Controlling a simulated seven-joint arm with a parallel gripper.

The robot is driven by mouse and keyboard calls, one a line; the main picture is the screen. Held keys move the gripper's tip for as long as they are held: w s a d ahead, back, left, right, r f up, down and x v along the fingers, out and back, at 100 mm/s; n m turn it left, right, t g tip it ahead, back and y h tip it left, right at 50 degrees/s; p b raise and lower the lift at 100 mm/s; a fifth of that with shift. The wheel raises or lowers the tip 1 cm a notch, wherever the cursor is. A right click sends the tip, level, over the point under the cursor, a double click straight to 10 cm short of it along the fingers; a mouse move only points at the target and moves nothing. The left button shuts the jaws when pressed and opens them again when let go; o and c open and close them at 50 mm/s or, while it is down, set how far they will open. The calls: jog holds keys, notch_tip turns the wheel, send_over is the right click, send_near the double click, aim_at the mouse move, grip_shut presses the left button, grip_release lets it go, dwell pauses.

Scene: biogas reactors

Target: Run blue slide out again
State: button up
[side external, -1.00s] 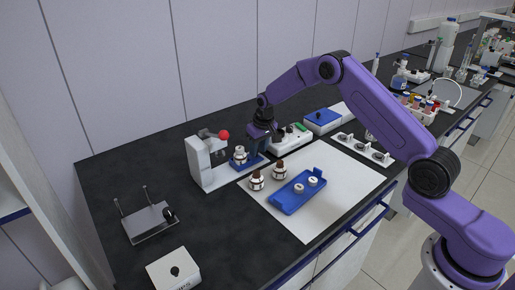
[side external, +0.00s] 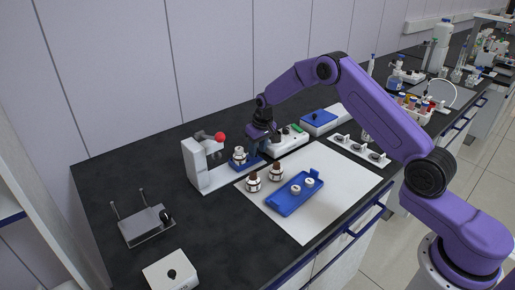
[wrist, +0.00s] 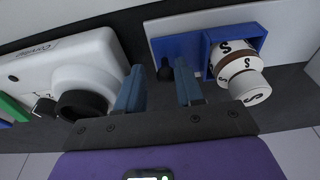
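The blue slide (side external: 256,163) is at the foot of the white press with the red knob (side external: 220,137). A white bottle with S labels (side external: 239,156) stands in the slide's holder. In the wrist view, the blue slide (wrist: 180,47) has a square pocket around the bottle (wrist: 238,68) and a small black knob (wrist: 165,70) at its end. My gripper (wrist: 160,80) is open, with one blue finger on each side of the black knob. A gap shows between knob and fingers. In the side view my gripper (side external: 262,134) is at the slide's right end; its fingertips are hard to make out.
A white device with a black round part (wrist: 82,103) is close beside my left finger in the wrist view. Two brown-capped bottles (side external: 254,181) and a blue tray (side external: 284,206) with two white pieces stand on the white mat (side external: 305,229). A white holder (side external: 357,149) lies to the right.

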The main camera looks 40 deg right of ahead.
jog(key=shift+d, duration=0.25)
jog(key=shift+a+r, duration=0.1)
jog(key=shift+a, duration=0.15)
dwell(0.3)
jog(key=shift+r, duration=3.7)
jog(key=s+a+r+n, duration=0.25)
jog(key=s+a, duration=0.25)
jog(key=s, duration=0.3)
jog(key=s+a+r+n+g, duration=0.1)
jog(key=s+a+r+n, duration=0.1)
jog(key=s+a+r, duration=0.45)
jog(key=s+a+r+n, duration=0.1)
jog(key=s+a+n, duration=0.15)
jog(key=s, duration=0.65)
jog(key=s+d+n, duration=0.2)
jog(key=s+d, duration=0.1)
jog(key=s, duration=0.9)
jog(key=s+d+n+g, duration=0.1)
jog(key=s+d+n, duration=0.2)
jog(key=s, duration=1)
jog(key=shift+s+d+f+n, duration=0.2)
jog(key=shift+s+d+n, duration=0.1)
jog(key=shift+d, duration=0.1)
